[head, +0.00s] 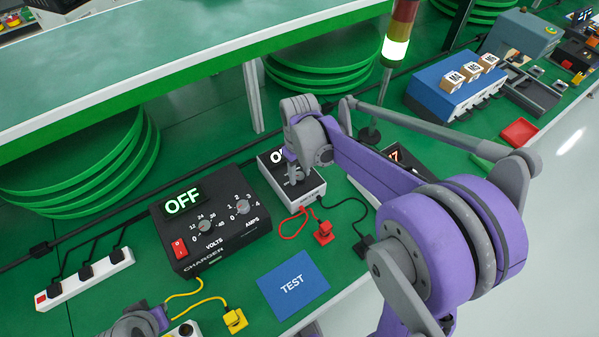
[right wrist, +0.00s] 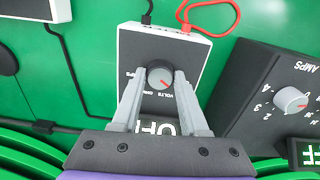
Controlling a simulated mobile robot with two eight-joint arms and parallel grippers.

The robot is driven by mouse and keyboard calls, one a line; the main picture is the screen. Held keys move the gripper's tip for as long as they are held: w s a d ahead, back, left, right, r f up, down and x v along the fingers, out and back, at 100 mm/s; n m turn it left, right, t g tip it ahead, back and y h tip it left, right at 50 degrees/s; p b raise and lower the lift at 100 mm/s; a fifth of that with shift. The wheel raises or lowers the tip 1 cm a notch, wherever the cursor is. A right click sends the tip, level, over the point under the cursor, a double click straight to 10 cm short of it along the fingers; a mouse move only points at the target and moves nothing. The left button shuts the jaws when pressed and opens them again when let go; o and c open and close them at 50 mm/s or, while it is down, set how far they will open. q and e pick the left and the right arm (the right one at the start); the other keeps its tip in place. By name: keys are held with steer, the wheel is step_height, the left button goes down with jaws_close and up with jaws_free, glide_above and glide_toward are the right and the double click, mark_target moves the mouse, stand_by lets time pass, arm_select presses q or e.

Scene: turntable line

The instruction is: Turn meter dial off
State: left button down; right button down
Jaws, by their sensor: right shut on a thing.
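The meter (head: 312,194) is a small box with a dark face and white sides, standing on the green bench in the head view. Its round grey dial (right wrist: 160,76) with a red pointer mark shows in the right wrist view, between my fingertips. VOLTS and OHMS labels are printed beside it. The lit display (right wrist: 158,127) is partly hidden by my fingers; its visible letters look like OFF. My right gripper (head: 294,177) points down over the meter and is shut on the dial. My left gripper (head: 137,324) is at the bottom left edge, partly cut off; its jaws are unclear.
A black charger (head: 215,250) with a lit OFF display stands left of the meter. A blue TEST card (head: 292,285) and a red plug (head: 323,234) lie in front. A power strip (head: 85,278) is at far left. A signal light (head: 398,40) stands behind.

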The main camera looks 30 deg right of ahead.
mark_target(299, 176)
steer(key=shift+n, duration=1.7)
steer(key=shift+c, duration=2.2)
jaws_free()
step_height(299, 176, up, 11)
steer(key=shift+p, duration=0.35)
steer(key=shift+f, duration=0.1)
